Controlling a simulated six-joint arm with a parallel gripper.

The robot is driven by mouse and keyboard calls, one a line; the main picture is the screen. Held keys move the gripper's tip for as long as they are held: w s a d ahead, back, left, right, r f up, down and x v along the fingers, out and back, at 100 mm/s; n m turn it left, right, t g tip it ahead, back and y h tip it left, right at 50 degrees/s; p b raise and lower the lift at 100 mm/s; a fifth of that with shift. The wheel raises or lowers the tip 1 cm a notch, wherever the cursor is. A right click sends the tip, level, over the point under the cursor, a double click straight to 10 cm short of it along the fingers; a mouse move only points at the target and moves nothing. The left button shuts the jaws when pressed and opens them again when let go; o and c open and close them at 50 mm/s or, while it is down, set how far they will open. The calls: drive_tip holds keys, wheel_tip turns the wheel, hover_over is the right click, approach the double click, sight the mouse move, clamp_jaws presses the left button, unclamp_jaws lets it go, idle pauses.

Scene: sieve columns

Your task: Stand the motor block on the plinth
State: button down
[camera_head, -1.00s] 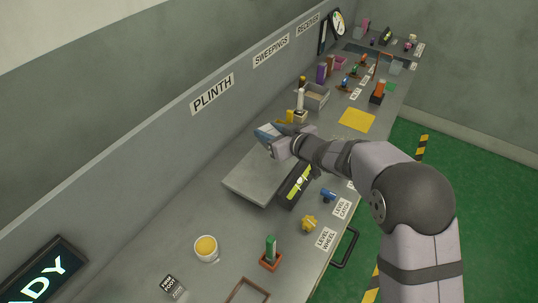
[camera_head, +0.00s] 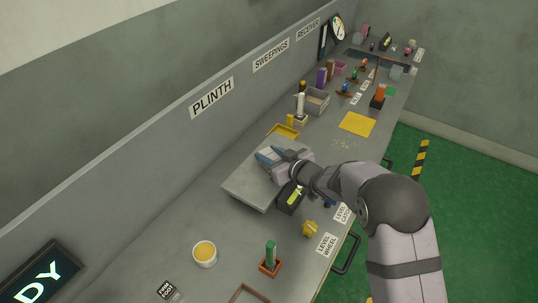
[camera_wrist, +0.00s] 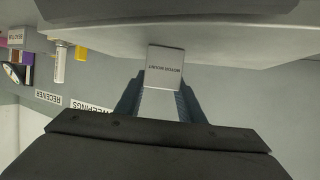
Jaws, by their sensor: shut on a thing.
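My gripper (camera_head: 267,155) is over the grey slab-like plinth (camera_head: 245,190), towards its far part, with the blue fingers pointing left. In the wrist view the fingers are shut on a pale grey motor block (camera_wrist: 165,68) whose face reads "MOTOR MOUNT". The block's upper end in that picture meets the edge of a broad grey surface; I cannot tell whether it touches or hangs just above the plinth. In the head view the block is mostly hidden by the fingers and wrist.
A dark box with a yellow-green strip (camera_head: 291,196) stands right beside the plinth. A yellow tray (camera_head: 283,131), a white bottle (camera_head: 300,105) and a grey bin (camera_head: 316,101) lie behind.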

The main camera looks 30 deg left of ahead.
idle(0.3)
drive_tip(key=c, duration=1.2)
unclamp_jaws()
drive_tip(key=shift+r, duration=0.2)
drive_tip(key=v, duration=1.2)
drive_tip(key=shift+s+f, duration=0.1)
drive_tip(key=shift+f, duration=0.05)
drive_tip(key=shift+d, duration=0.1)
